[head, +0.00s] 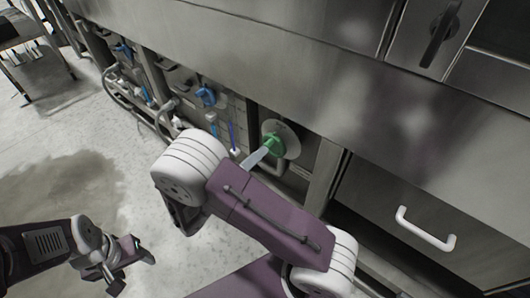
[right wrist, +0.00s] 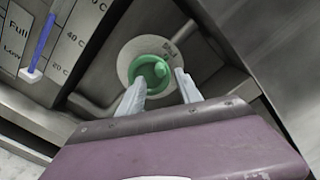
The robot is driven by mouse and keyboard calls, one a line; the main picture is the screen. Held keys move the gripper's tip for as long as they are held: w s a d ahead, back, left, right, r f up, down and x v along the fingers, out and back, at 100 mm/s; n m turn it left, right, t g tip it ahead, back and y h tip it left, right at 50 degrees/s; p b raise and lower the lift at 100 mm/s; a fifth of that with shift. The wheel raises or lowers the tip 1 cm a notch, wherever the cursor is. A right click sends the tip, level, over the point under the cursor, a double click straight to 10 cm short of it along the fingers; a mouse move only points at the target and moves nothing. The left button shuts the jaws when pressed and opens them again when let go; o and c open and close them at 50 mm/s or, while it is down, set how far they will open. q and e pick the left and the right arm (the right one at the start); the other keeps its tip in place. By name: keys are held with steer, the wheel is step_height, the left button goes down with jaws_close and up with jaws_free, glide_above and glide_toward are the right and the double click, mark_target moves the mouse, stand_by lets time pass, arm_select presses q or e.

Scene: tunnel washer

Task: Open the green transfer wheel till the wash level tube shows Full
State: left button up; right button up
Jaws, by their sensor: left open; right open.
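The green transfer wheel (head: 274,143) sits on a pale round plate in the recess under the machine. In the right wrist view the green wheel (right wrist: 151,74) lies just beyond the fingertips of my right gripper (right wrist: 161,82). The fingers are apart, one to each side of the wheel's lower part; I cannot tell if they touch it. The tube with a blue column (head: 231,136) is left of the wheel. In the right wrist view, the blue column (right wrist: 41,42) stands beside a panel reading "Full" and "Low"; its level is unclear. My left gripper (head: 128,262) is open and empty, low at left.
Blue valve handles (head: 206,96) and hoses line the lower wall further left. A drawer with a white handle (head: 425,229) is at right. A dark handle (head: 440,35) is on the upper panel. The floor (head: 110,160) at left is clear, with a dark patch.

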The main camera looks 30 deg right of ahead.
mark_target(272, 147)
steer(key=b+x, duration=0.1)
steer(key=x, duration=0.3)
steer(key=shift+w+d+b, duration=0.1)
steer(key=shift+d+b, duration=0.1)
steer(key=shift+b, duration=0.1)
jaws_close()
arm_select(q)
step_height(272, 147, down, 2)
steer(key=shift+f, duration=0.2)
